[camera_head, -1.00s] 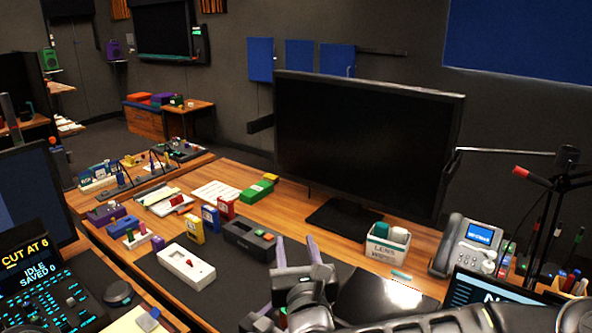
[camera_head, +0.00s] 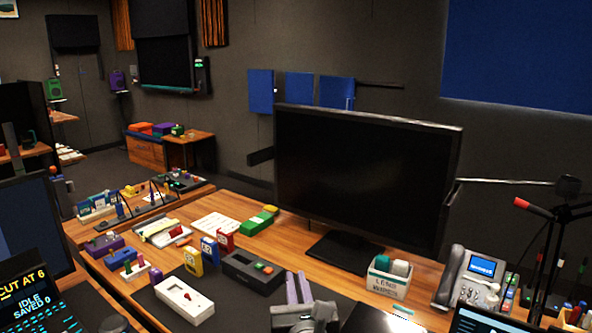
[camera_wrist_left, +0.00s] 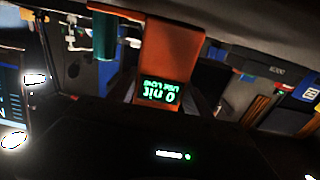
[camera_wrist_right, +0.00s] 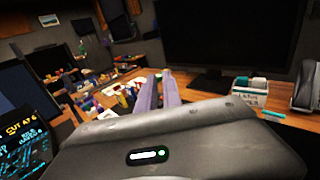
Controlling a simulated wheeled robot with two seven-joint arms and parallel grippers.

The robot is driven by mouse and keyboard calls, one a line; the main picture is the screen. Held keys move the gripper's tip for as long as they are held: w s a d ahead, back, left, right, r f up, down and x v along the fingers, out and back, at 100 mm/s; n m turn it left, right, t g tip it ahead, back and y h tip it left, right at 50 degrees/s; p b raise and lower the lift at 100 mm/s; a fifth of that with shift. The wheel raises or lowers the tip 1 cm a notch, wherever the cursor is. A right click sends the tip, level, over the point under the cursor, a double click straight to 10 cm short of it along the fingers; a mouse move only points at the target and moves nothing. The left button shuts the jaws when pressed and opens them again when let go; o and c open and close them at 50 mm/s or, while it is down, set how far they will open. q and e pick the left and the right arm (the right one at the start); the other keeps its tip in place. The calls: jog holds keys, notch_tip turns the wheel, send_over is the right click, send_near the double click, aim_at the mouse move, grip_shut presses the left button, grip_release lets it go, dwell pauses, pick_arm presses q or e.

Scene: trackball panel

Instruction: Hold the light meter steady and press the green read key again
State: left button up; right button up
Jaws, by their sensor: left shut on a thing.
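The light meter (camera_wrist_left: 157,58) shows in the left wrist view as an orange-brown body. Its small dark screen (camera_wrist_left: 158,93) has green inverted characters that seem to read 0 nit. My left gripper (camera_wrist_left: 163,100) is shut on it, with dark fingers at its sides. A dark green block (camera_wrist_left: 105,36) shows just left of the body; I cannot tell whether it is the read key. The meter is not in the head view. My right gripper (camera_head: 298,288) has purple fingers close together with nothing between them, above the desk mat; the right wrist view shows it too (camera_wrist_right: 160,85).
A big monitor (camera_head: 360,175) stands at the back of the desk. A white box with a red key (camera_head: 183,297) and a dark box (camera_head: 252,270) lie left of my right gripper. A lens-wipes box (camera_head: 388,280) and a phone (camera_head: 468,275) stand to the right.

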grip_shut()
dwell(1.2)
dwell(0.3)
